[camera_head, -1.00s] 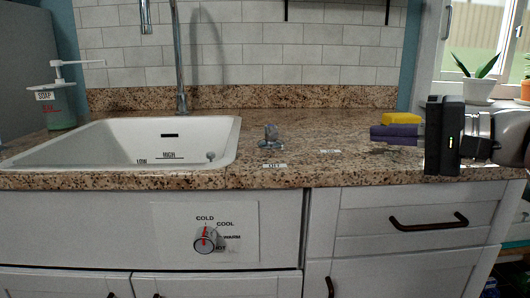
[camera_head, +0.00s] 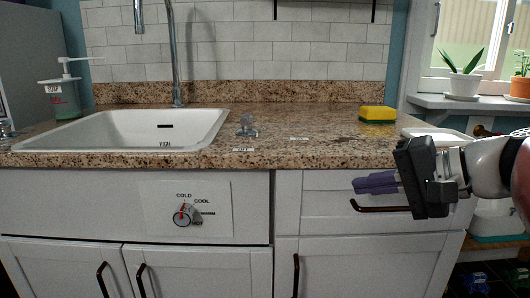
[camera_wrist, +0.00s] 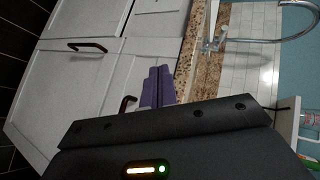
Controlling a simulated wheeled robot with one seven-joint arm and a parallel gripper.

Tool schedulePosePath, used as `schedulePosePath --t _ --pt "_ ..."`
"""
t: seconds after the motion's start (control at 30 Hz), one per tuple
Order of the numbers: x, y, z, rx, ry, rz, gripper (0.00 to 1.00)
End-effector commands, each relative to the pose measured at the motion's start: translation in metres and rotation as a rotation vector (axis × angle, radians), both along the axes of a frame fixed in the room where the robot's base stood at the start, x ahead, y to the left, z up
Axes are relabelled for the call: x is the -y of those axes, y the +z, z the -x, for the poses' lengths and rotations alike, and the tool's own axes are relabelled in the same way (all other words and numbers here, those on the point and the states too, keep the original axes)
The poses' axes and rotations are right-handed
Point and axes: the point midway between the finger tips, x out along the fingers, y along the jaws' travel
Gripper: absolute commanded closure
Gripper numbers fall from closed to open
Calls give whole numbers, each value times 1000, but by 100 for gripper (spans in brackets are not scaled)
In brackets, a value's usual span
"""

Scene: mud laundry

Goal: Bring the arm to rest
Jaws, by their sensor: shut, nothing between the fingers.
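My gripper (camera_head: 357,184) is at the right in the head view, in front of the upper drawer (camera_head: 322,184) and below the countertop edge. Its two purple fingers lie together and point left, with nothing between them. In the wrist view the fingers (camera_wrist: 159,71) also show side by side and shut, with cabinet fronts beyond them. My arm comes in from the right edge of the head view.
The granite countertop (camera_head: 300,142) holds a yellow and dark sponge (camera_head: 377,115) and a small clear blue-grey object (camera_head: 247,126). The white sink (camera_head: 115,130) and soap bottle (camera_head: 62,99) are left. Drawer handles stick out near my gripper. A windowsill with potted plants is right.

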Motion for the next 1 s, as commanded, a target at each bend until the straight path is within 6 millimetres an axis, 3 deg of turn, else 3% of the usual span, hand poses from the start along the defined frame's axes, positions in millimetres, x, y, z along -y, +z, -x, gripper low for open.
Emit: schedulePosePath --t 0.17,0.3,0.4,0.5,0.7,1.0 --pt "-26 -58 26 -94 22 194 100" --pt "-39 -120 60 -147 62 453 100" --pt "-37 -167 89 -140 109 695 100" --pt "-29 -198 108 -95 156 903 100" --pt "-18 -224 122 -15 213 1119 100" --pt "-16 -227 123 -8 219 1142 100"
